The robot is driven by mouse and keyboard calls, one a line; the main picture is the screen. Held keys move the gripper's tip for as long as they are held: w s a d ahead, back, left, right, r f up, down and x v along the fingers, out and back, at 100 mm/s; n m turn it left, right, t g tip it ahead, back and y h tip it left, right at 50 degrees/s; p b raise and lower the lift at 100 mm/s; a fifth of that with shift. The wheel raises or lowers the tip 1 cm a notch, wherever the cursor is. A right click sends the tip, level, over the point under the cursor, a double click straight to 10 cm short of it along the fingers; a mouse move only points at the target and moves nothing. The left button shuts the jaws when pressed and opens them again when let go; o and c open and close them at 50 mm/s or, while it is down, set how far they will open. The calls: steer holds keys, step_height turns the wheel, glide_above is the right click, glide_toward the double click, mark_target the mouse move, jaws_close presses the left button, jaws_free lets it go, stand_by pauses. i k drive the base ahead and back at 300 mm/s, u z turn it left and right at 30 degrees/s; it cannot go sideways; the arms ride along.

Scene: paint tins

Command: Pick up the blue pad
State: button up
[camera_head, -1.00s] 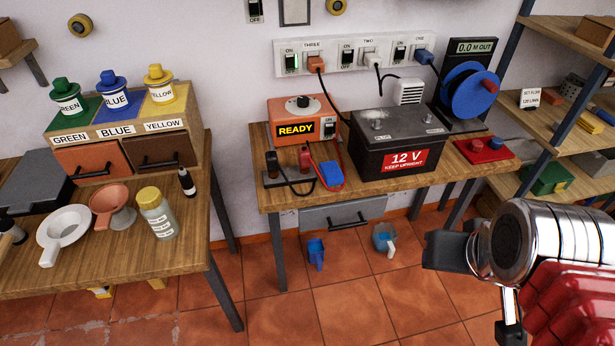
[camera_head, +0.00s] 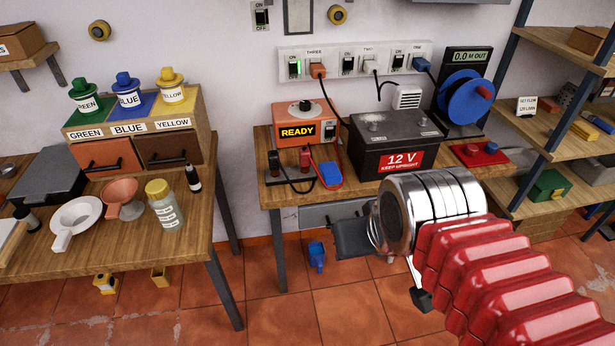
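A flat blue pad (camera_head: 331,174) with a red edge or lead around it lies on the middle bench, in front of the orange READY box and left of the battery. My gripper (camera_head: 354,239) is below and to the right of it in the picture, in front of the bench's drawer, and apart from the pad. A grey jaw part shows left of my metal wrist and a dark part shows below it. The wrist hides much of the gripper, so its opening and anything between the fingers cannot be made out.
A blue jug (camera_head: 317,256) is on the floor.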

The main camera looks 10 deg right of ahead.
mark_target(332, 175)
steer(key=u, duration=0.5)
steer(key=i, duration=0.95)
steer(key=u, duration=0.05)
